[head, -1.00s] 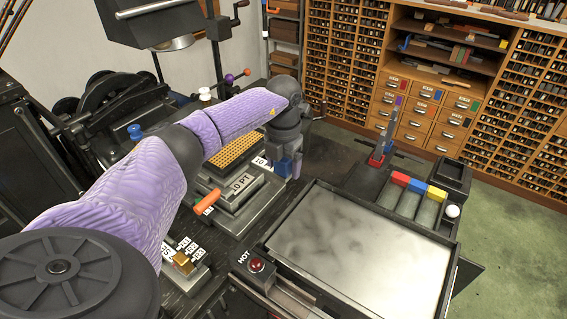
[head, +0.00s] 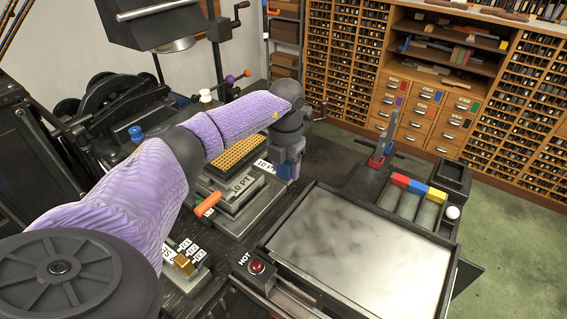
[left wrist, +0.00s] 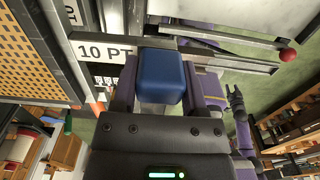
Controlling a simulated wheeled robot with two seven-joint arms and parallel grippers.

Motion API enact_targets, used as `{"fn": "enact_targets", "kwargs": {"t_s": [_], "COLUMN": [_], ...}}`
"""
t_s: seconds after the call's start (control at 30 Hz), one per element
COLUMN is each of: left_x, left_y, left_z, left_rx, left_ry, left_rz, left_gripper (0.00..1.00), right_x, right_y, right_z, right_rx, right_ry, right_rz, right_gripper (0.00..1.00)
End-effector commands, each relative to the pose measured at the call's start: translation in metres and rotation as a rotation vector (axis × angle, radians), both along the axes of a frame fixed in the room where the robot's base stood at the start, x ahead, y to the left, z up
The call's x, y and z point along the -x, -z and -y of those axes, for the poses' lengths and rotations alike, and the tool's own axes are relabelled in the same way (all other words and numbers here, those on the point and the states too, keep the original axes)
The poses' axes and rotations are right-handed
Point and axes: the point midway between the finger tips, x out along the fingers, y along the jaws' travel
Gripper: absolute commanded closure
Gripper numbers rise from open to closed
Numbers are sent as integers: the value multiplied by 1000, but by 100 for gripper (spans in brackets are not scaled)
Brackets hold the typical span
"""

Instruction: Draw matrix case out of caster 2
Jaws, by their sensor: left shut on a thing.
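An orange-gold perforated grid (head: 240,152), which looks like a matrix case, sits in the grey machine bed; it also shows at the left edge of the left wrist view (left wrist: 28,50). My left gripper (head: 287,172) is at the bed's right side. Its fingers are shut on a blue block-like handle (left wrist: 162,75). What the handle joins is hidden. A dark claw (left wrist: 237,98) on a purple arm in the left wrist view may be my right gripper.
An orange handle (head: 207,203) sticks out at the bed's front. A broad metal-topped table (head: 360,250) with a raised dark rim stands to the right. Red, yellow and blue blocks (head: 419,187) sit behind it. A HOT box with a red button (head: 257,267) is at its front left.

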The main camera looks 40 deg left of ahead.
Motion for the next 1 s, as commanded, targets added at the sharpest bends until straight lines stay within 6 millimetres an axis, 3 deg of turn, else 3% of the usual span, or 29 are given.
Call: {"fn": "enact_targets", "kwargs": {"t_s": [0.37, 1.0], "left_x": [-2, -7], "left_y": [-2, -1], "left_z": [12, 58], "left_rx": [3, 4], "left_ry": [2, 4], "left_rz": [2, 1], "left_gripper": [100, 100], "right_x": [-1, -1], "right_y": [-8, -26], "right_z": [10, -1], "right_rx": [16, -1], "right_ry": [-6, 0], "right_rz": [1, 4], "right_gripper": [41, 41]}}
